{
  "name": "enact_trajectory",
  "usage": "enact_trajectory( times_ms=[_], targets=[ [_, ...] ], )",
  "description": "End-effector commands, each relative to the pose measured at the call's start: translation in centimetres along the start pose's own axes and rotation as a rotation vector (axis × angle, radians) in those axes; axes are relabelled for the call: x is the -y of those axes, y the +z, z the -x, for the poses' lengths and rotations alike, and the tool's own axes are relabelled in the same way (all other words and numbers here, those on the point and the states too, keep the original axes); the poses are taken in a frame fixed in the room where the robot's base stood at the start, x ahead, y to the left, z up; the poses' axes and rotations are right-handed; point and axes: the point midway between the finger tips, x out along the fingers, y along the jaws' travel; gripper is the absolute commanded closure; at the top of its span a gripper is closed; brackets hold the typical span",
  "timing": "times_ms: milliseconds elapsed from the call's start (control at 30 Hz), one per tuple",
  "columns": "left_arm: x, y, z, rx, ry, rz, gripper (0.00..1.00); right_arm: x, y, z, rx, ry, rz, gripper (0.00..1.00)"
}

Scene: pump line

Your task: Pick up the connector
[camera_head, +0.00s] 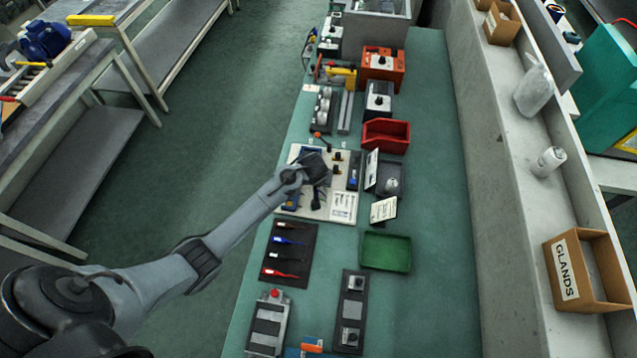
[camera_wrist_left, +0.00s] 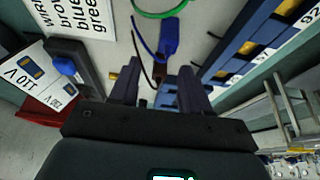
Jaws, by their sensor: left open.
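My left gripper (camera_head: 316,178) is over the pale board (camera_head: 345,158) on the bench in the head view and hides part of it. In the left wrist view my left gripper (camera_wrist_left: 157,76) is open, its two dark fingers pointing at the board. A blue-grey block (camera_wrist_left: 167,97), possibly the connector, shows between and beyond the fingers, partly hidden. I cannot tell whether a finger touches it. A brown wire (camera_wrist_left: 142,48) and a blue wire run near it. A darker blue piece (camera_wrist_left: 170,38) lies just past the fingertips. My right gripper is not in view.
In the head view, a red bin (camera_head: 386,135) stands behind the board and a green tray (camera_head: 386,252) in front, to the right. A dark mat (camera_head: 290,240) with several coloured tools lies nearby. A white card (camera_head: 384,209) stands close to the board. The bench's right strip is clear.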

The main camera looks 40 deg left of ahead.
Motion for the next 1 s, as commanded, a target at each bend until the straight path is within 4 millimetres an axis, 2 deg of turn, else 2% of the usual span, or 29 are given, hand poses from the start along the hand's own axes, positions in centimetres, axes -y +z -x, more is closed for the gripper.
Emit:
enact_trajectory(
  times_ms=[133,400,700,1000],
  targets=[
    [0.04,0.04,-1.19,0.0,-0.001,0.0,0.53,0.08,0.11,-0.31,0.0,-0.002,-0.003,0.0],
    [0.02,0.02,-1.27,0.0,0.0,0.001,0.55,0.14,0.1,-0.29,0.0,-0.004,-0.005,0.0],
    [0.02,0.03,-1.27,0.0,0.0,0.001,1.0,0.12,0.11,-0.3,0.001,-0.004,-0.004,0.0],
    [0.02,0.02,-1.24,0.0,0.0,0.001,1.0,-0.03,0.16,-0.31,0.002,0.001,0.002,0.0]
  ],
)
